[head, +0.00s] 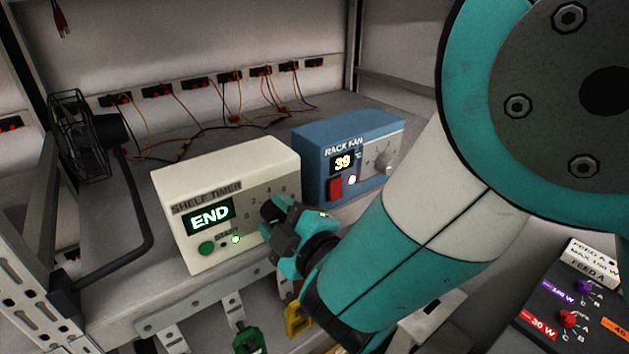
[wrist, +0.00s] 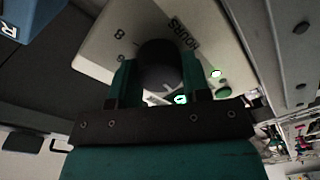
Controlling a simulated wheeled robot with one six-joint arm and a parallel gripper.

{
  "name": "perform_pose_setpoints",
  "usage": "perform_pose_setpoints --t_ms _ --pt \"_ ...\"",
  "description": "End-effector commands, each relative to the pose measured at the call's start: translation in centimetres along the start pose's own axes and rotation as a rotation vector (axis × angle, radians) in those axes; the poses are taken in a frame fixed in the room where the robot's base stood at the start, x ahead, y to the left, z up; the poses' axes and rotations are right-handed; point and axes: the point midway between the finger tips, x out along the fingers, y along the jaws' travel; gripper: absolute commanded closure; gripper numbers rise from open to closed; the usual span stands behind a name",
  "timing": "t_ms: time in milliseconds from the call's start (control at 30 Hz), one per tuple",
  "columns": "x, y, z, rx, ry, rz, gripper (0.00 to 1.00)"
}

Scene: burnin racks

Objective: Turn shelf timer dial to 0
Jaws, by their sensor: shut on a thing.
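The shelf timer (head: 225,172) is a cream box on the shelf, with END lit on its display (head: 211,216) and a green button (head: 206,248) beside a lit lamp. My gripper (head: 275,222) is at the right part of its front, covering the dial in the head view. Some scale numbers show above the gripper. In the wrist view, the dark round dial (wrist: 160,62) sits between the two teal fingers of my gripper (wrist: 158,82), which is shut on it. The dial's pointer cannot be made out.
A blue rack fan box (head: 313,163) reading 39, with a red switch and a knob, stands close on the right. A small black fan (head: 72,135) is at the left. Cables run along the back. Colored clips hang below the shelf edge. A feed panel (head: 572,300) is at lower right.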

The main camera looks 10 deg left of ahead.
Motion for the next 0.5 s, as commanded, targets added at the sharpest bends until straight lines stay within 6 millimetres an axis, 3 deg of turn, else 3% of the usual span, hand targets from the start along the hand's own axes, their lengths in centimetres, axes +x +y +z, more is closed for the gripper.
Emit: perform_pose_setpoints --t_ms 467,500 --pt "-0.01 -0.09 -0.14 -0.015 0.003 -0.001 0.8" --pt "-0.01 -0.09 -0.13 -0.014 0.003 -0.001 0.5"
